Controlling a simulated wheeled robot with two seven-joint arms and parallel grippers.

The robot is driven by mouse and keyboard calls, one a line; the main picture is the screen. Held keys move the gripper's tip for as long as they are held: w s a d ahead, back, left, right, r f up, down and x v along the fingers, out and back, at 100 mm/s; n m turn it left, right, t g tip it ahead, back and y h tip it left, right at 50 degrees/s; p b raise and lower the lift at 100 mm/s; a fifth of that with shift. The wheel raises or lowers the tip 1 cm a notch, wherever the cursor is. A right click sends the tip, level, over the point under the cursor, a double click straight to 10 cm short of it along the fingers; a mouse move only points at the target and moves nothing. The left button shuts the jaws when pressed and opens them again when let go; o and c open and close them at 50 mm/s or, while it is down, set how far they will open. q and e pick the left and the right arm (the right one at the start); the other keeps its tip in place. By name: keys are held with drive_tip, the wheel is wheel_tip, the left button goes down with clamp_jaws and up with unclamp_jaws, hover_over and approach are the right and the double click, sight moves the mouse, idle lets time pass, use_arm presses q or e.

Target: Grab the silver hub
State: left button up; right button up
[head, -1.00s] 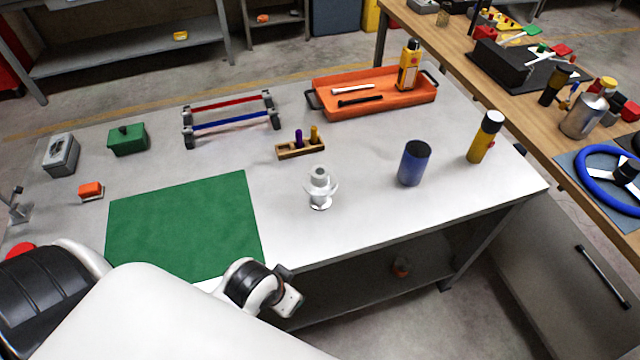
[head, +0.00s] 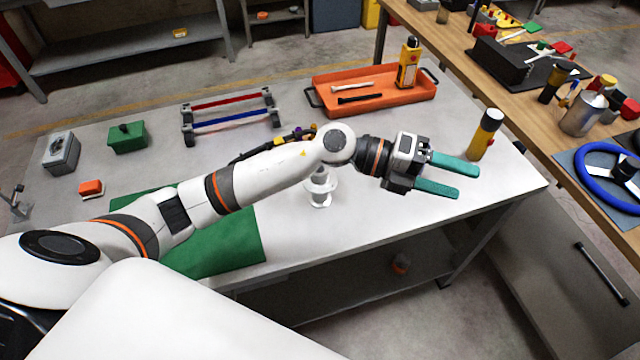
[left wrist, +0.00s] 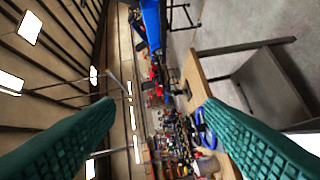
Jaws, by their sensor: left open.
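The silver hub (head: 320,190) stands upright on the workbench near its front edge in the head view; its top is hidden behind my left forearm. My left gripper (head: 467,181) is open and empty, with teal fingers spread apart. It is above the bench to the right of the hub, fingers pointing right, away from it. In the left wrist view the two fingers of my left gripper (left wrist: 160,108) frame only the room beyond, and the hub is not seen there. My right gripper is not in view.
An orange tray (head: 370,103), a yellow bottle (head: 481,140) and a red-and-blue rack (head: 230,115) stand on the bench. A green mat (head: 225,245) lies at the left front. My left arm hides the blue cylinder. A second table with a blue steering wheel (head: 590,182) is at right.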

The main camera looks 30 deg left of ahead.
use_arm(q)
drive_tip(key=w+a+f+m+g+y, duration=0.2)
drive_tip(key=a+f+m+y, duration=0.1)
drive_tip(key=a+f+y, duration=0.35)
drive_tip(key=n+y, duration=0.1)
drive_tip(key=y, duration=1)
hover_over(320, 185)
drive_tip(key=w+a, duration=0.2)
drive_tip(key=shift+g+h, duration=0.25)
drive_tip(key=shift+g, duration=0.05)
drive_tip(key=f+p, duration=0.1)
drive_tip(key=f, duration=0.1)
drive_tip(key=f+p, duration=0.1)
drive_tip(key=f, duration=0.1)
drive_tip(key=f+p, duration=0.1)
drive_tip(key=f, duration=0.1)
drive_tip(key=shift+d+f, duration=0.1)
drive_tip(key=shift+d, duration=0.15)
drive_tip(key=shift+s+f, duration=0.1)
drive_tip(key=shift+f, duration=0.15)
drive_tip(key=f, duration=0.1)
drive_tip(key=f+p, duration=0.2)
drive_tip(key=shift+d+f, duration=0.25)
drive_tip(key=shift+f, duration=0.1)
drive_tip(key=shift+f+p, duration=0.3)
drive_tip(key=shift+f, duration=0.3)
drive_tip(key=shift+w+r, duration=0.1)
drive_tip(key=shift+w, duration=0.1)
clamp_jaws()
